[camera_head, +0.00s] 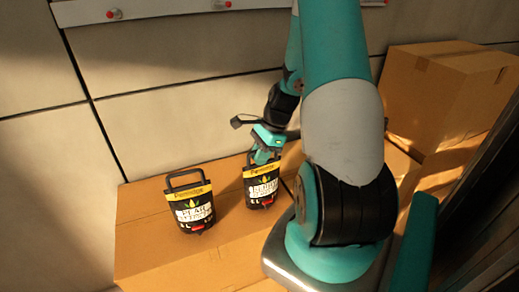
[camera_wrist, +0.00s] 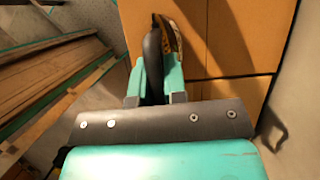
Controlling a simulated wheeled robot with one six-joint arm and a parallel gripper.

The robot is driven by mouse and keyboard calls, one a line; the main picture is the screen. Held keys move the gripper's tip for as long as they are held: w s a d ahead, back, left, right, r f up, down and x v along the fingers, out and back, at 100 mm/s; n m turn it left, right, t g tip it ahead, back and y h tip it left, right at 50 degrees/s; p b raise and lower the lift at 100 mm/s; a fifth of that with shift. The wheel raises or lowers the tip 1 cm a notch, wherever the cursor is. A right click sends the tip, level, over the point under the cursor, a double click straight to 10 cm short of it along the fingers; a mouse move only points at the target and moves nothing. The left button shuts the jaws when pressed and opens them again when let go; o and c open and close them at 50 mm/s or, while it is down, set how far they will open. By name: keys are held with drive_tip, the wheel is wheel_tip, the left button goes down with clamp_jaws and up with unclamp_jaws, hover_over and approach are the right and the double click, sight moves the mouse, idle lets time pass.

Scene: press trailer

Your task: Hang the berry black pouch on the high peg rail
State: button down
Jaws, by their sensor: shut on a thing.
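My gripper (camera_head: 266,150) is shut on the upright handle of the right-hand black pouch (camera_head: 262,187), taken as the berry one; its label is hard to read. This pouch is upright at the cardboard box top; I cannot tell whether it touches it. In the wrist view, my gripper (camera_wrist: 154,78) has its fingers on either side of the dark handle, and the pouch (camera_wrist: 172,38) shows edge-on beyond them. The white peg rail (camera_head: 160,9) with red-tipped pegs runs along the wall at the top of the head view, partly hidden by my arm.
A second black pouch (camera_head: 191,208), labelled pear, stands to the left on the cardboard box (camera_head: 140,245). More cardboard boxes (camera_head: 440,95) are stacked at the right. The panelled wall (camera_head: 180,115) between the pouches and the rail is bare. Wooden planks (camera_wrist: 50,75) show in the wrist view.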

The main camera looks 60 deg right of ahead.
drive_tip(key=shift+f, duration=0.1)
drive_tip(key=c, duration=1.6)
unclamp_jaws()
drive_tip(key=shift+f, duration=0.1)
drive_tip(key=o, duration=0.4)
drive_tip(key=shift+o, duration=0.2)
drive_tip(key=shift+f+b, duration=0.1)
drive_tip(key=shift+b, duration=0.45)
drive_tip(key=v, duration=1.7)
drive_tip(key=shift+d+r, duration=0.2)
drive_tip(key=shift+r, duration=0.05)
